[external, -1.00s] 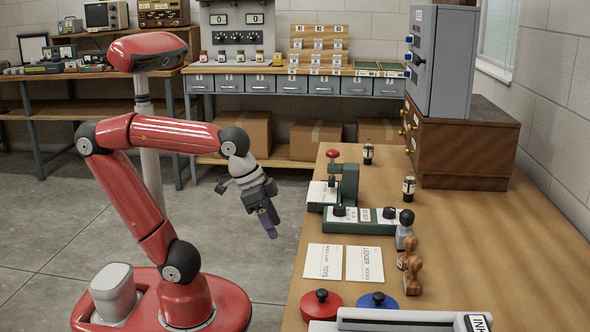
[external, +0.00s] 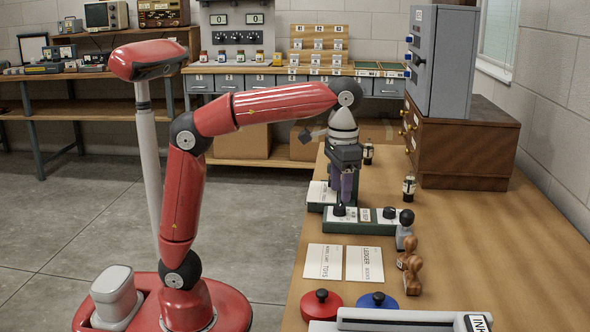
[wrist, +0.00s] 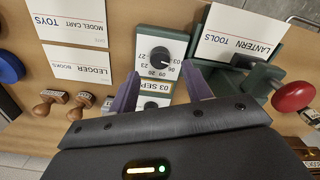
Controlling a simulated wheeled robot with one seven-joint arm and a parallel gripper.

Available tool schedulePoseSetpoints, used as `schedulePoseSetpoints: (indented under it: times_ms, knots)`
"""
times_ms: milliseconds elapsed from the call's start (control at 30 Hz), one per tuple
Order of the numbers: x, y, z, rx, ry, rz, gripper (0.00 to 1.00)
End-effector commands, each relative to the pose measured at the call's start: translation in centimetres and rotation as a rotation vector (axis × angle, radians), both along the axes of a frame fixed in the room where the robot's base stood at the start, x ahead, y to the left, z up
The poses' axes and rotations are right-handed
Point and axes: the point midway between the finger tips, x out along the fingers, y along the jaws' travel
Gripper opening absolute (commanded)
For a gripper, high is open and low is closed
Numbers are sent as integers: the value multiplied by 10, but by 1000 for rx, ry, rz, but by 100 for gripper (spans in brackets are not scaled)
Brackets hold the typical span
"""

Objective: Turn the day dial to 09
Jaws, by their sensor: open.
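The date stamp's green base (external: 360,226) stands on the wooden bench with two black knobs on white plates. The day dial (wrist: 160,56) is a round black knob on a white face ringed with numbers; 09 and 03 are legible. It also shows in the external view (external: 340,209). A small window beside it in the wrist view reads 03 SEP (wrist: 157,88). My gripper (wrist: 162,70) is open and empty, pointing down over the dial, its purple fingers either side of it. I cannot tell whether they touch it.
A LANTERN TOOLS card (wrist: 238,38) lies at the stamp, near its red handle knob (wrist: 293,97). LEDGER (external: 365,264) and MODEL CART cards (external: 323,261) lie in front. Wooden-handled stamps (external: 411,270) and a small bottle (external: 409,188) stand nearby.

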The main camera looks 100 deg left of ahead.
Motion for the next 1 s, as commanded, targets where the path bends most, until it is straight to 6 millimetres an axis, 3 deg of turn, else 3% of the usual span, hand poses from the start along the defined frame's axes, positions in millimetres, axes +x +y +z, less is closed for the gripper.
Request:
schedulePoseSetpoints:
  times_ms: [100,300,633,933,1000]
  knots:
    - [-1,0,-22,0,0,0,49]
    - [-1,0,-40,0,-1,-1,49]
    - [0,0,-43,0,-3,-1,48]
    - [0,0,-43,0,-2,-1,8]
    - [0,0,-43,0,-2,-1,5]
